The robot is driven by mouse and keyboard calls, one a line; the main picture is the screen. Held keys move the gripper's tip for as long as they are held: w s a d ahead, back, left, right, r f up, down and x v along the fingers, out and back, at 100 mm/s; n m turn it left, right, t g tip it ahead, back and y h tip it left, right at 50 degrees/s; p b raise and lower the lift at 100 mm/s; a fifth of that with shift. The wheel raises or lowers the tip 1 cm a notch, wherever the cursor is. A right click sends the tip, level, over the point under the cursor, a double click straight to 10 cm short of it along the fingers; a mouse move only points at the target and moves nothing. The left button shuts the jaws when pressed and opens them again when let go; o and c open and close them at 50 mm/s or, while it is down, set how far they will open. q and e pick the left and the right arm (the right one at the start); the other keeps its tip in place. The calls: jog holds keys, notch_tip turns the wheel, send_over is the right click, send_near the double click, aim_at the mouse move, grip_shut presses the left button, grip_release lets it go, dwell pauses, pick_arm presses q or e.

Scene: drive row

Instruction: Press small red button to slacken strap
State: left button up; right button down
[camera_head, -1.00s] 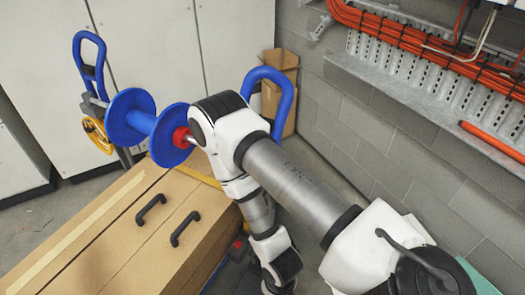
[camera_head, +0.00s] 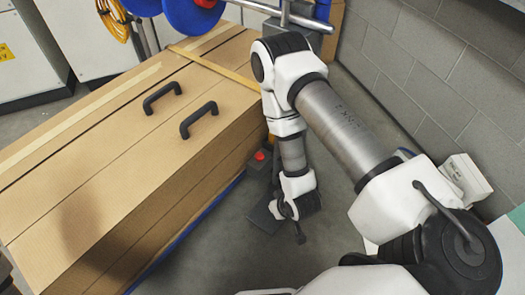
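A small red button (camera_head: 260,155) sits on top of a dark box (camera_head: 259,167) at the right side of a long cardboard carton (camera_head: 110,190). A tan strap (camera_head: 214,68) crosses the far end of the carton. My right arm bends down beside the carton. Its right gripper (camera_head: 292,222) points down, to the right of and lower in the picture than the red button, apparently apart from it. Its dark fingers are small and partly hidden by the wrist, so its opening is unclear. My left gripper is not in view.
Two black handles (camera_head: 162,97) stand up from the carton top. A blue spool (camera_head: 197,15) and a metal bar (camera_head: 275,12) are beyond it. A grey block wall (camera_head: 420,65) bounds the right side, with grey floor (camera_head: 335,225) between it and the carton.

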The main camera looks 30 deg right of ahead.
jog(key=w+d+f+t+b, duration=0.2)
jog(key=w+f+b, duration=0.2)
jog(key=f, duration=0.3)
jog(key=r+m+t+h+b, duration=0.1)
jog(key=m+t+h+b, duration=0.15)
jog(key=t+b, duration=0.5)
send_over(259, 158)
jog(key=s+d, duration=0.1)
jog(key=s, duration=0.1)
jog(key=shift+w+r+h+b, duration=0.1)
jog(key=shift+r+h+b, duration=0.1)
jog(key=shift+h+b, duration=0.15)
jog(key=f, duration=0.1)
jog(key=f+b, duration=0.2)
jog(key=shift+w+a+f, duration=0.1)
jog(key=shift+w+f, duration=0.15)
jog(key=shift+w, duration=0.05)
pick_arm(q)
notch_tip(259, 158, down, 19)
pick_arm(e)
jog(key=shift+f, duration=0.1)
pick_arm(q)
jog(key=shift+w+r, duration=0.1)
